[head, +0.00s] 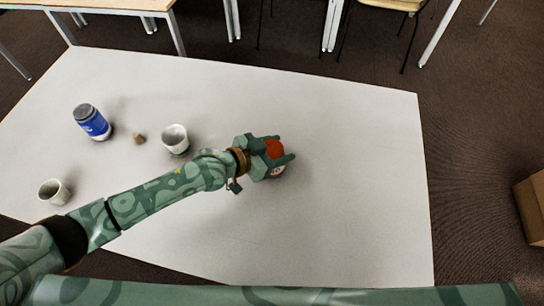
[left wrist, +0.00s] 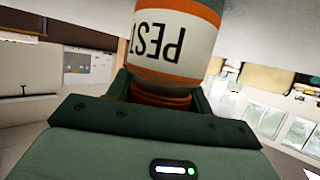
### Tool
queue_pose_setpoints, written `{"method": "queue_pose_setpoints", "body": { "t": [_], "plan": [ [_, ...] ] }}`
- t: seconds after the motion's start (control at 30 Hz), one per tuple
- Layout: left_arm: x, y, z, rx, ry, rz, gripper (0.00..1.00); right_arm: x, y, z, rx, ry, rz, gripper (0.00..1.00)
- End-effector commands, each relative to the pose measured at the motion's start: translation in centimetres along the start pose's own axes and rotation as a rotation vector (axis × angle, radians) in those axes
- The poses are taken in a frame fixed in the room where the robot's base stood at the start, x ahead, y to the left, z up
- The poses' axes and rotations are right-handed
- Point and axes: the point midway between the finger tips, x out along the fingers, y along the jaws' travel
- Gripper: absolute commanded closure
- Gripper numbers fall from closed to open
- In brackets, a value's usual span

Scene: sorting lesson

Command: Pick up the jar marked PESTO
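The PESTO jar (left wrist: 174,42) has a white label with black letters, upside down in the left wrist view, between orange bands. In the head view its red-orange lid (head: 273,149) shows between the fingers of my left gripper (head: 275,151), and part of the pale label shows below. In the left wrist view my left gripper's fingers (left wrist: 163,92) lie close against both sides of the jar at its lid end, with no clear gap. The gripper looks shut on it. The jar's base is hidden, so I cannot tell whether it touches the table. My right gripper is out of view.
On the grey-white table (head: 350,190) stand a blue-labelled jar (head: 91,122), a pale cup (head: 174,139) and another cup (head: 54,192). A small brown block (head: 139,138) lies between the blue jar and the nearer cup. The table's right side is clear. A cardboard box (head: 532,208) stands beyond it.

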Motion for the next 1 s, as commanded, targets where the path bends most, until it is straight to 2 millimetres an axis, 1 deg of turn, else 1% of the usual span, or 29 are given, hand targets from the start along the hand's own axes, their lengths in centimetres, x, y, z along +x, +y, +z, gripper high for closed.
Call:
{"method": "queue_pose_setpoints", "body": {
  "t": [0.03,0.07,0.37,0.47,0.53,0.63,0.77,0.9,1.0],
  "plan": [
    [0.0,0.0,0.0,0.0,0.0,0.0,0.7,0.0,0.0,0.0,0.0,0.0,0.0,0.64],
    [0.0,0.0,0.0,0.0,0.0,0.0,0.76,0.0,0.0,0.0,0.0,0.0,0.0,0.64],
    [-0.1,0.0,-0.2,0.0,0.001,0.0,0.76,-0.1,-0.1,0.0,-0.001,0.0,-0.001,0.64],
    [-0.3,0.0,-0.8,0.002,0.002,0.0,0.76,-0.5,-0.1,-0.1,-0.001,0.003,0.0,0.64],
    [-0.7,0.0,-1.6,0.001,0.003,-0.001,0.76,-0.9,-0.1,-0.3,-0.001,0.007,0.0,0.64],
    [-1.5,0.0,-3.5,0.003,0.005,-0.001,0.76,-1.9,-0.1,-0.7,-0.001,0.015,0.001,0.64],
    [-4.6,1.4,-5.6,0.002,0.003,-0.001,0.76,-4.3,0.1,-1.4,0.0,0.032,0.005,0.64],
    [-8.4,3.1,-7.8,0.002,0.003,-0.001,0.76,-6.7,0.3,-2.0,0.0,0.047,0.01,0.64],
    [-11.0,4.8,-7.6,-0.001,0.0,0.001,0.76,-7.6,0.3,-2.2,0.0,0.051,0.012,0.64]
  ]
}}
